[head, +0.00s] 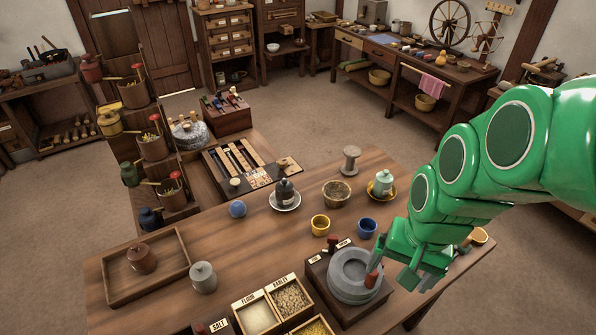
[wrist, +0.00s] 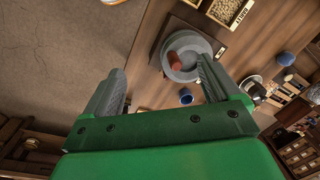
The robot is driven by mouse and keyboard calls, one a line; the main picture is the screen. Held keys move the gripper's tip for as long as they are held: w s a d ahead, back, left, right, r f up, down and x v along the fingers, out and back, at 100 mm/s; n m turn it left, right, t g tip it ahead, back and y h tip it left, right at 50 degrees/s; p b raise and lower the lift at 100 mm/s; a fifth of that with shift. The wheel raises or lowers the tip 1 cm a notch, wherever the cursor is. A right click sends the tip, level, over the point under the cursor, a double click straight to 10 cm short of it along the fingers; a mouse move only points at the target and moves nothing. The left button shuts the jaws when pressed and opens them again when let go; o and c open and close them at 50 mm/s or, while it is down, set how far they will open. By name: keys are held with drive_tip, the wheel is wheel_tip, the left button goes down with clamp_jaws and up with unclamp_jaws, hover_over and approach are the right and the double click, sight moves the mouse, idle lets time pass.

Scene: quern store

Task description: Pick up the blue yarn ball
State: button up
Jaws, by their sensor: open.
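The blue yarn ball (head: 237,208) lies on the wooden table, left of a dark lidded jar on a white saucer (head: 285,201). It also shows in the wrist view at the right (wrist: 286,58), well outside my jaws. My gripper (head: 393,275) is over the right part of the table, near the stone quern (head: 352,273). It is far to the right of the ball. In the wrist view my gripper (wrist: 162,68) has its two fingers wide apart, with nothing held between them.
A tray (head: 113,293) and grey jar (head: 203,278) are left. Bare tabletop lies in front of the ball.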

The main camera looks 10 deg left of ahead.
drive_tip(key=w+a+f+m+t+y, duration=0.15)
drive_tip(key=w+a+f+m, duration=0.35)
drive_tip(key=a, duration=0.6)
drive_tip(key=w+a+f+m+t+y, duration=0.1)
drive_tip(key=w+a+f+m+y, duration=0.15)
drive_tip(key=w+a, duration=0.6)
drive_tip(key=w+a+f+m+t+y, duration=0.2)
drive_tip(key=w+a+f+m+y, duration=0.15)
drive_tip(key=a, duration=0.85)
drive_tip(key=w+a+f+m+t+y, duration=0.1)
drive_tip(key=w+a+f+m+t, duration=0.2)
drive_tip(key=a+f+m, duration=0.45)
drive_tip(key=m+t, duration=0.2)
drive_tip(key=m, duration=0.5)
approach(240, 213)
drive_tip(key=a, duration=0.1)
drive_tip(key=w+a+h, duration=0.1)
drive_tip(key=shift+a+r, duration=0.25)
drive_tip(key=shift+a, duration=0.1)
drive_tip(key=shift+w+d+f+m+t, duration=0.1)
drive_tip(key=shift+w+f+m+t, duration=0.05)
drive_tip(key=shift+f+m+t, duration=0.4)
drive_tip(key=shift+f+x, duration=0.15)
drive_tip(key=shift+x, duration=1.75)
drive_tip(key=shift+f+x, duration=0.2)
drive_tip(key=shift+x, duration=1.75)
drive_tip(key=shift+c, duration=0.3)
drive_tip(key=c, duration=1.1)
